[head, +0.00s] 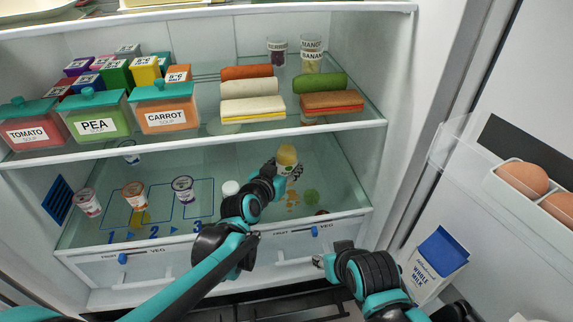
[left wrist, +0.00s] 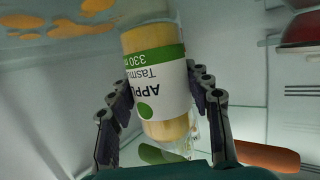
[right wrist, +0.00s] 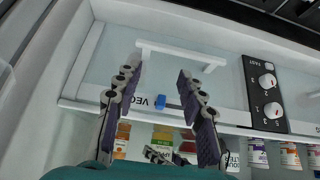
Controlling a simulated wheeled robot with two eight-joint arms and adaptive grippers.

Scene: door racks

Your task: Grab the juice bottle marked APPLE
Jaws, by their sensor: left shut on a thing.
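The juice bottle marked APPLE (left wrist: 157,85) has a white label with a green band and yellow juice. It fills the middle of the left wrist view, between the fingers of my left gripper (left wrist: 162,105), which is shut on it. In the head view the bottle (head: 287,158) shows at the tip of my left arm, over the lower glass shelf. My left gripper (head: 284,170) partly hides it there. My right gripper (right wrist: 160,95) is open and empty. In the head view it is low, in front of the fridge drawers, near the milk carton.
Cups (head: 135,195) stand on the numbered mat at the lower shelf's left. A milk carton (head: 434,262) and eggs (head: 523,178) are in the door at right.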

